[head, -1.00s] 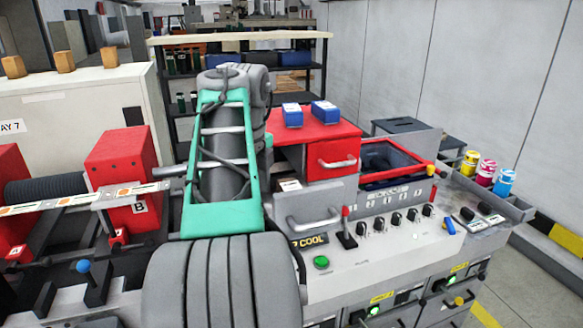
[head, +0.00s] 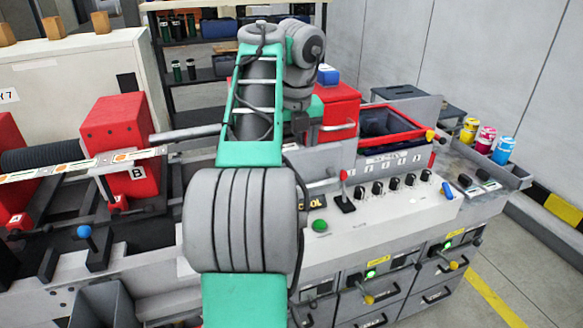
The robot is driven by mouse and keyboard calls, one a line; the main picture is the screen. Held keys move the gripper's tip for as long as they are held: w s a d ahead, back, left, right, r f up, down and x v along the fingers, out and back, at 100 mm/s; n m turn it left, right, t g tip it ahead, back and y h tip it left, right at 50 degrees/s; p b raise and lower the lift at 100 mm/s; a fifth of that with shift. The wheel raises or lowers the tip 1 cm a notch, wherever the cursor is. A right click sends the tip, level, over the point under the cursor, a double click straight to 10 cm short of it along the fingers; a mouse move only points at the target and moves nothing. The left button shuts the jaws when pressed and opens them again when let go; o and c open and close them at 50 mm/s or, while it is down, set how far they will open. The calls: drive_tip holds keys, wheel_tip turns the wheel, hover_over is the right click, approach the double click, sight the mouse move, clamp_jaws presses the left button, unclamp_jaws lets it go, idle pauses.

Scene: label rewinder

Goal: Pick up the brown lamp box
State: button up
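I cannot make out a brown lamp box in the head view. My arm rises through the middle of the picture and bends over at the top, beside the red cabinet (head: 336,108). My gripper cannot be made out; the end of the arm is hidden behind its own links. The arm also hides part of the cabinet top and part of the machine behind it. One blue box (head: 328,75) shows on the cabinet top, right of the arm.
A red-rimmed open bin (head: 425,136) stands right of the cabinet, behind the control panel (head: 408,203). Yellow, magenta and blue cans (head: 503,150) stand at the right. A red block marked B (head: 120,135) is on the left. The floor at lower right is clear.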

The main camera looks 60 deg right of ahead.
drive_tip(key=shift+r, duration=0.15)
clamp_jaws()
idle(0.6)
